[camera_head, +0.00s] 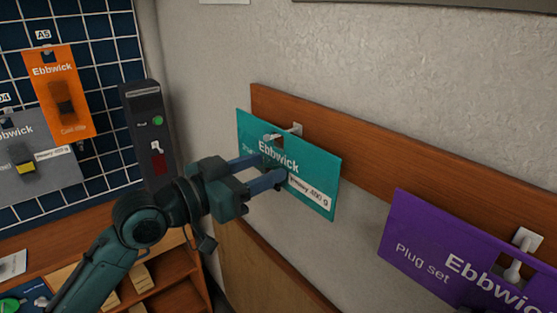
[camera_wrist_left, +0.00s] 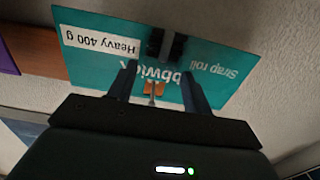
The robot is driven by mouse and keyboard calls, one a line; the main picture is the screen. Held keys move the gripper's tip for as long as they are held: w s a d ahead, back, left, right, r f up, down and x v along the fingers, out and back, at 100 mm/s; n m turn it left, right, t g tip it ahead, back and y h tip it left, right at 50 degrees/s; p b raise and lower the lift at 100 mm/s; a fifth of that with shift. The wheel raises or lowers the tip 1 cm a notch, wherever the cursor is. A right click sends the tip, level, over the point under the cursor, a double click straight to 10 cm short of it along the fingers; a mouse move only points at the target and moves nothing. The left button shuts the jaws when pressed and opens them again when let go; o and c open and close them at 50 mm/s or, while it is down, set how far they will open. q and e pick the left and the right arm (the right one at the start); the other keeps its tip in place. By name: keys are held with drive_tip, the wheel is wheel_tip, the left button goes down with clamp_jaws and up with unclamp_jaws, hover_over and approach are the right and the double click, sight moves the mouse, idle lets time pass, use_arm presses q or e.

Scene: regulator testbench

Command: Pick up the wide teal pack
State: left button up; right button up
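The wide teal pack (camera_head: 315,172) hangs on a white hook (camera_head: 296,129) on the wooden rail, its printed face toward me. It reads "Ebbwick" and has a white weight label. In the left wrist view the teal pack (camera_wrist_left: 222,58) appears upside down, marked "Strap roll" and "Heavy 400 g". A dark raised part (camera_wrist_left: 166,45) sits near its middle. My left gripper (camera_head: 273,168) is at the pack's face, its fingers apart. The left wrist view shows the gap between the fingers (camera_wrist_left: 160,80). Whether the fingertips touch the pack I cannot tell. My right gripper is not in view.
A purple plug set pack (camera_head: 455,250) hangs on the same rail (camera_head: 390,165) to the right. An orange pack (camera_head: 78,85) and a grey pack (camera_head: 35,165) hang on the blue grid at left. A dark panel (camera_head: 140,105) stands beside the grid. Wooden shelves (camera_head: 175,280) are below.

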use_arm(q)
drive_tip(key=c, duration=0.9)
drive_tip(key=shift+r, duration=0.1)
drive_tip(key=shift+c, duration=0.2)
drive_tip(key=shift+r, duration=0.1)
